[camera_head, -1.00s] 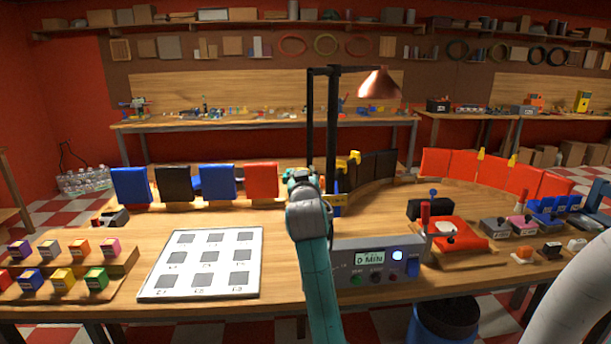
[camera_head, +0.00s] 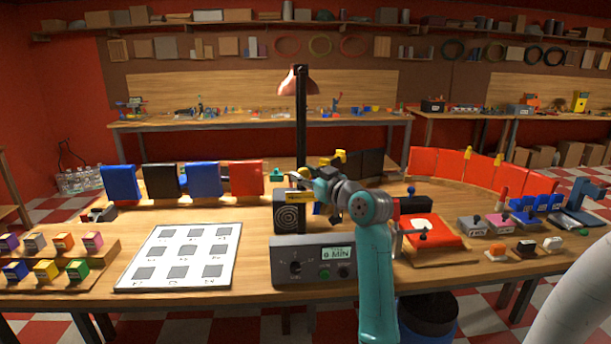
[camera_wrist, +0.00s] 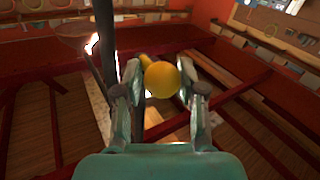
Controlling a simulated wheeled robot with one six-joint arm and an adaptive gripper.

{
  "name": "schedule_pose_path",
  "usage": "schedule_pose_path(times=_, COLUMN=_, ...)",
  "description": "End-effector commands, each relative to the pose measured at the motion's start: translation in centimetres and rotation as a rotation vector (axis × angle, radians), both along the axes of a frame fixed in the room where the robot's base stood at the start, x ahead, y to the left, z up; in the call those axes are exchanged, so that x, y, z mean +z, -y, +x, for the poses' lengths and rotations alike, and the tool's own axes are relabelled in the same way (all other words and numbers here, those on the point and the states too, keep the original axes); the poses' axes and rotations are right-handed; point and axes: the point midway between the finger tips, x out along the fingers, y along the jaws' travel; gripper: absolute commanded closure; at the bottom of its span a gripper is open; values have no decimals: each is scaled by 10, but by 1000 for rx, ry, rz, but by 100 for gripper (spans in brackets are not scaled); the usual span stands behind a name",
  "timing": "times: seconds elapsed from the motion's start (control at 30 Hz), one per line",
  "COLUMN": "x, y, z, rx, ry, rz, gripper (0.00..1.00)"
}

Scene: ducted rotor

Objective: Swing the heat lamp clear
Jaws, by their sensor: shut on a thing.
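The heat lamp has a copper shade (camera_head: 297,82) on a tall black post (camera_head: 301,125) that rises behind the timer box. The shade sits close to the post top and appears to point away from me. In the wrist view, the post (camera_wrist: 105,45) stands left of my gripper (camera_wrist: 165,95), with a bright glow beside it. My gripper is shut on a round yellow knob (camera_wrist: 162,78), held between both fingers.
The grey timer box (camera_head: 290,268) stands in front of the post, with a black speaker-like box (camera_head: 287,217) behind it. A white marked mat (camera_head: 135,280) lies left. A red device (camera_head: 432,236) is right of my arm. Upright panels (camera_head: 246,178) line the back.

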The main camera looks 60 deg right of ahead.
Motion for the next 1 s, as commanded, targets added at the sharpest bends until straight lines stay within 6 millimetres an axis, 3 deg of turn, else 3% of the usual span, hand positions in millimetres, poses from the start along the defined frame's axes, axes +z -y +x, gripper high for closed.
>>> schedule_pose_path(times=0.57, x=-1, y=1, z=2, rx=27, ry=-1, rz=4, gripper=100)
schedule_pose_path(times=0.6, x=-1, y=1, z=2, rx=27, ry=-1, rz=4, gripper=53)
schedule_pose_path(times=0.67, x=-1, y=1, z=2, rx=27, ry=-1, rz=4, gripper=39)
schedule_pose_path(times=1.0, x=0, y=1, z=0, rx=26, ry=-1, rz=2, gripper=39)
